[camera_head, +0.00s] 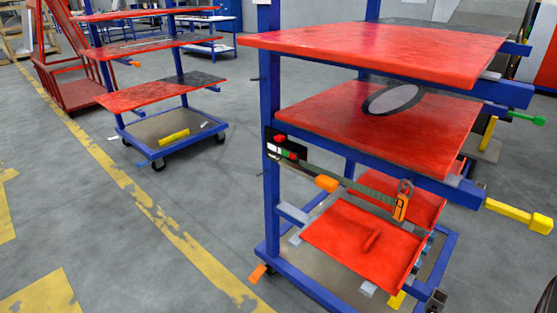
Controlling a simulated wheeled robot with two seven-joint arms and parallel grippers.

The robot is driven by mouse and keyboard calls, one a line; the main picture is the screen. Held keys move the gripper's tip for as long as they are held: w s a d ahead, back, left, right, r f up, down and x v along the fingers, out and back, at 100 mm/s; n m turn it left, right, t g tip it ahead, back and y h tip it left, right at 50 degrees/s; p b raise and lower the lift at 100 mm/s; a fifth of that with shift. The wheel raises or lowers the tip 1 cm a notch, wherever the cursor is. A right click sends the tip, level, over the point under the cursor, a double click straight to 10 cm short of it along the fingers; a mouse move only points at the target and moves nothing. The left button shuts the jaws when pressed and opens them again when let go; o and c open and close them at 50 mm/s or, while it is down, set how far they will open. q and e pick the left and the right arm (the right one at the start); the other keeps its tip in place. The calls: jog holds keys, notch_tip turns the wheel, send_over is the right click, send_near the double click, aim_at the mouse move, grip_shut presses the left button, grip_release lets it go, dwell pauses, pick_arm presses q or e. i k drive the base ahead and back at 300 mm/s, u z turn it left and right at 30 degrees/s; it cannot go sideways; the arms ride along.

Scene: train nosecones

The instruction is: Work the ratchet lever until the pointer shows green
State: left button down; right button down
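A small black panel (270,141) with red, white and green patches is on the front blue post of the near cart; it looks like the indicator. Its pointer is too small to make out. A thin bar runs from below it to an orange grip (326,183), which looks like a lever handle. A dark green strap or bar (365,192) runs right from there to an orange buckle-like piece (401,201) below the middle shelf. I cannot tell which orange part is the ratchet lever. Neither of my grippers is in view.
The near cart has red shelves (375,48) and blue posts; its lower red panel (365,240) lies below the orange parts. Yellow (518,215) and green (525,117) handles stick out at right. Another cart (165,150) stands back left. The grey floor between them is clear.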

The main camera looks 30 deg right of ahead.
aim_at(329, 185)
jog(key=z, duration=0.35)
jog(key=i, duration=0.95)
jog(key=z, duration=0.9)
